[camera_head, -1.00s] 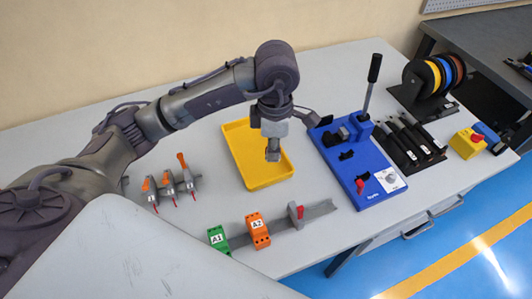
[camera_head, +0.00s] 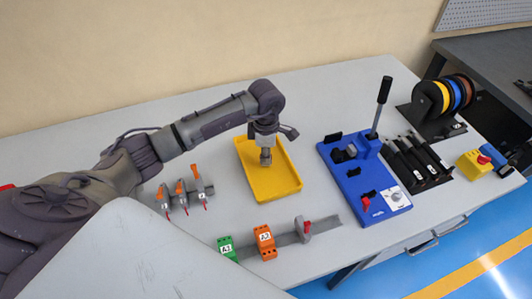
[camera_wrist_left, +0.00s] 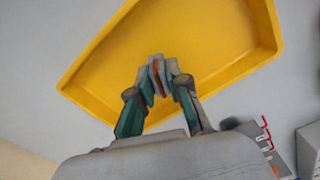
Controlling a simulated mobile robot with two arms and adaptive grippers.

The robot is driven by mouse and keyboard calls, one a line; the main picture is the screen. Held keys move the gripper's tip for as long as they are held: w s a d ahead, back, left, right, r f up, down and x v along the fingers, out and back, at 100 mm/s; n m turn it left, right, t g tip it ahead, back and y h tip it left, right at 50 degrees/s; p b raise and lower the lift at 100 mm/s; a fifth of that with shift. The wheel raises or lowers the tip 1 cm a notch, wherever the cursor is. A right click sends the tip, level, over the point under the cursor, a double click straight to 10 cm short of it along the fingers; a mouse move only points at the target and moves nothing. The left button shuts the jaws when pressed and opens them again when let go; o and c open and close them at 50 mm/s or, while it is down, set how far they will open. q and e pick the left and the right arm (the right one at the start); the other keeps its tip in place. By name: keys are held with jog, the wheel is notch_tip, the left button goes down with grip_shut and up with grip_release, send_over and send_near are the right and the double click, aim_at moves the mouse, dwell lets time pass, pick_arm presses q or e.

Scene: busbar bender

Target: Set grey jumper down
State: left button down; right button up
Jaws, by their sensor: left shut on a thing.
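My left gripper (camera_head: 266,158) is over the yellow tray (camera_head: 284,190), with its fingers pointing down. In the left wrist view the gripper (camera_wrist_left: 157,80) is shut on a small thin piece (camera_wrist_left: 157,76), grey with an orange-brown strip, between the fingertips. This may be the grey jumper; it is too small to tell. The yellow tray (camera_wrist_left: 230,25) spreads behind the fingertips and its visible floor looks empty. In the head view the fingertips hide the held piece. I cannot tell whether it touches the tray floor. My right gripper is not in view.
A blue bender (camera_head: 350,185) with an upright black lever stands right of the tray. A rail in front carries a green block (camera_head: 227,248) and an orange block (camera_head: 265,242). Wire spools (camera_head: 443,98) stand at the far right.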

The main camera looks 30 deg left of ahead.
pick_arm(q)
jog(key=shift+f, duration=0.35)
jog(key=c, duration=1.1)
grip_release()
jog(key=shift+r, duration=0.2)
jog(key=shift+w+r, duration=0.1)
jog(key=shift+r, duration=0.3)
notch_tip(320, 180, up, 10)
jog(key=shift+f+b, duration=0.2)
jog(key=shift+b, duration=1.05)
jog(key=shift+r, duration=0.75)
